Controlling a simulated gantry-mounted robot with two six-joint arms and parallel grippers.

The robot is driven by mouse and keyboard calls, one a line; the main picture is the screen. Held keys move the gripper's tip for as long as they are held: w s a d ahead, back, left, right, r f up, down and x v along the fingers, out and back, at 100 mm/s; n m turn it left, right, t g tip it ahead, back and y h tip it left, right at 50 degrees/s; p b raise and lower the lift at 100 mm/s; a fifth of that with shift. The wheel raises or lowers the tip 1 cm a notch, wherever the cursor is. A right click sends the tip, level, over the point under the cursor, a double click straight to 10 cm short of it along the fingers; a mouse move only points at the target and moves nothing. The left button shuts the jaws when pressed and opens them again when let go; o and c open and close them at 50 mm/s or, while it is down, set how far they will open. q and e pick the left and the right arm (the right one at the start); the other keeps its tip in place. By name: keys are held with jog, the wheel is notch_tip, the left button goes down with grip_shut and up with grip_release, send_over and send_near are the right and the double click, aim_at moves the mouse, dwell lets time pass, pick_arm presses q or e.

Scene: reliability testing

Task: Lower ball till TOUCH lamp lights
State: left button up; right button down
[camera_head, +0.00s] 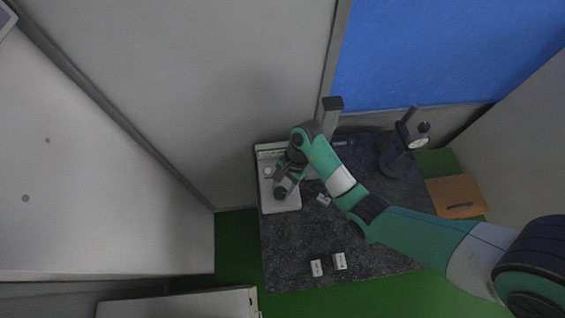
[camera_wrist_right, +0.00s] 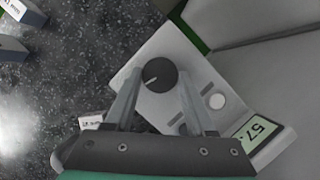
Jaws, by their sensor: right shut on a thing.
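A black round knob (camera_wrist_right: 158,76) with a white pointer line is on the panel. My right gripper (camera_head: 284,184) is over the device, and in the wrist view its two fingers (camera_wrist_right: 155,82) are closed on opposite sides of the knob. A pale round spot (camera_wrist_right: 217,101), possibly the lamp, looks unlit. The display (camera_wrist_right: 256,131) reads "57." with the rest cut off. The ball cannot be made out. My left gripper is out of view.
A dark upright column (camera_head: 330,118) stands behind my right arm. A dial gauge on a stand (camera_head: 390,160) is at the table's back right. Two labelled blocks (camera_head: 340,261) (camera_head: 316,267) lie near the front. A small label (camera_head: 323,200) lies mid-table. A wooden box (camera_head: 456,197) is right of the table.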

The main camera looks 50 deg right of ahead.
jog(key=n+g, duration=0.1)
jog(key=n, duration=0.2)
jog(key=shift+w+a+b, duration=0.1)
jog(key=shift+w+b, duration=0.1)
jog(key=shift+b, duration=0.2)
jog(key=n+g, duration=0.1)
jog(key=n, duration=0.3)
jog(key=shift+w+g, duration=0.1)
jog(key=shift+g, duration=0.3)
jog(key=shift+n, duration=0.4)
jog(key=shift+c, duration=1.2)
grip_release()
jog(key=shift+h, duration=0.3)
